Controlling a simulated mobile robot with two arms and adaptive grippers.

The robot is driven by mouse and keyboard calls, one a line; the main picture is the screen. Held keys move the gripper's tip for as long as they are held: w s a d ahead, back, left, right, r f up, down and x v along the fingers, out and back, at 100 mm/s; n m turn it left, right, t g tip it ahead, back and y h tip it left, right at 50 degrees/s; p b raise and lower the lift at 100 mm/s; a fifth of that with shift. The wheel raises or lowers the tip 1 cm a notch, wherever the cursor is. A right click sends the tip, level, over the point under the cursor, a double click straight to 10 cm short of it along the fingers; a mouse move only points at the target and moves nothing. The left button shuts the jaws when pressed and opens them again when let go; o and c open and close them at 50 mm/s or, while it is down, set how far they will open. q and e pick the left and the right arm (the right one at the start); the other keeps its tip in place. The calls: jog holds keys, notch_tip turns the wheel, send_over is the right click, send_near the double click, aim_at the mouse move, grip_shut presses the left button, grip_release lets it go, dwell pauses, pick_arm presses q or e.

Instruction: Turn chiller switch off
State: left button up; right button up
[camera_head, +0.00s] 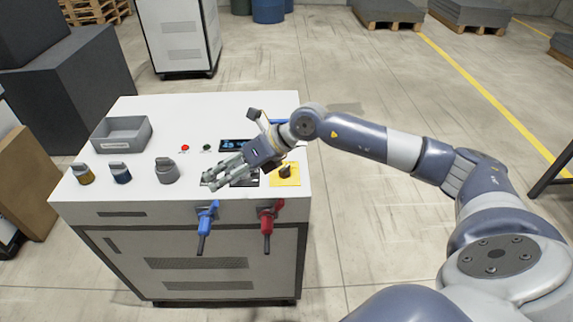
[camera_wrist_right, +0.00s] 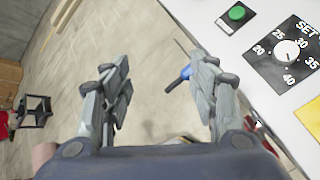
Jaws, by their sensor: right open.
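The chiller (camera_head: 215,118) is a white cabinet with controls on its top. A black rotary switch (camera_head: 286,171) sits on a yellow plate (camera_head: 283,181) near the front right corner. I take it to be the chiller switch. In the right wrist view only a corner of the yellow plate (camera_wrist_right: 311,116) shows, and the switch is out of frame. My right gripper (camera_head: 214,179) is open and empty above the panel, left of the switch, pointing left. Its two fingers spread apart in the wrist view (camera_wrist_right: 160,85). My left gripper is not in view.
A black temperature dial (camera_wrist_right: 286,50) lies partly under my gripper. Blue (camera_head: 205,218) and red (camera_head: 267,216) valve handles hang in front. A grey bin (camera_head: 121,134) and several cylindrical fittings are left.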

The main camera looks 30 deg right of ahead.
aim_at(285, 168)
jog(key=d+m+g+h, duration=0.1)
jog(key=d+h, duration=0.6)
jog(key=d, duration=1.4)
jog(key=shift+h, duration=0.3)
jog(key=p+x, duration=0.1)
jog(key=x, duration=0.2)
jog(key=p+x, duration=0.1)
jog(key=x, duration=0.2)
jog(key=p+x, duration=0.1)
jog(key=x, duration=0.3)
jog(key=shift+s+a+f, duration=0.1)
jog(key=shift+a+f, duration=0.05)
jog(key=shift+a, duration=0.15)
jog(key=shift+f, duration=0.65)
jog(key=c, duration=1.1)
